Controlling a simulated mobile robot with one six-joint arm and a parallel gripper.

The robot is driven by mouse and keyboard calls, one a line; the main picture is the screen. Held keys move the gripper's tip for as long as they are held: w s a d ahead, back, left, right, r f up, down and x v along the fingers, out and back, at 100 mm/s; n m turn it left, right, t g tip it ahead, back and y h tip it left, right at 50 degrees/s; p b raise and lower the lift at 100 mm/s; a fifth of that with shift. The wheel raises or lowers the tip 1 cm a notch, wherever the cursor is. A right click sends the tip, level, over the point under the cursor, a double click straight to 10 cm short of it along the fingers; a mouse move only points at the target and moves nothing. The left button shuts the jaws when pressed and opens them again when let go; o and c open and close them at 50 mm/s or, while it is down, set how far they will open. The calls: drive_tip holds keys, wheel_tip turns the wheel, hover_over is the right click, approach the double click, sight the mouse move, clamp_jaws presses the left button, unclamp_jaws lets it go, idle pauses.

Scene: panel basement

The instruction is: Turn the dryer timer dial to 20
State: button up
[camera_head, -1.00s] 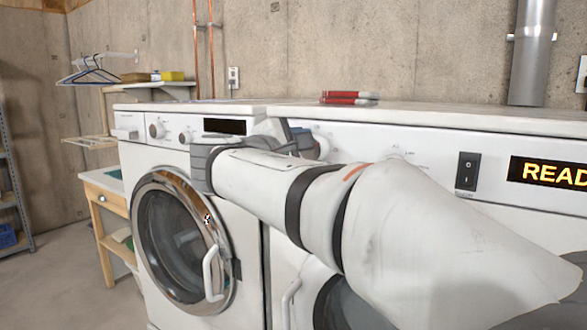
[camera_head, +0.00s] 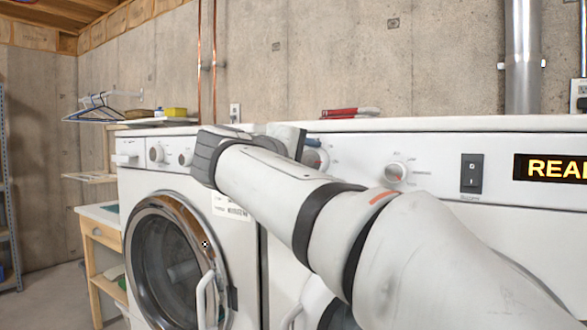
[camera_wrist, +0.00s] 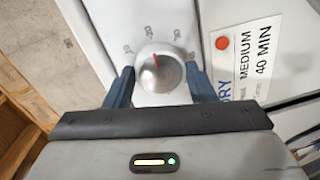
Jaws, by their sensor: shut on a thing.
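The timer dial (camera_wrist: 160,78) is a round silver-white knob with a red pointer line, seen in the wrist view between my two blue fingers. My gripper (camera_wrist: 160,88) is shut on it, one finger at each side. The red line points up toward a printed mark at the top; the small numbers around the dial are hard to read. In the head view my gripper (camera_head: 303,143) is at the dryer's front panel (camera_head: 345,150), and the dial (camera_head: 315,159) shows only partly behind it.
A second knob (camera_head: 396,172), a black rocker switch (camera_head: 471,173) and a lit display (camera_head: 550,167) are further right on the panel. A washer (camera_head: 170,220) stands to the left. A card reading MEDIUM 40 MIN (camera_wrist: 245,55) is beside the dial. Red-handled tools (camera_head: 350,113) lie on top.

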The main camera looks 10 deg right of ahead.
idle(0.4)
drive_tip(key=o, duration=1)
drive_tip(key=shift+p+v, duration=0.35)
drive_tip(key=shift+v, duration=3.55)
drive_tip(key=shift+f, duration=0.1)
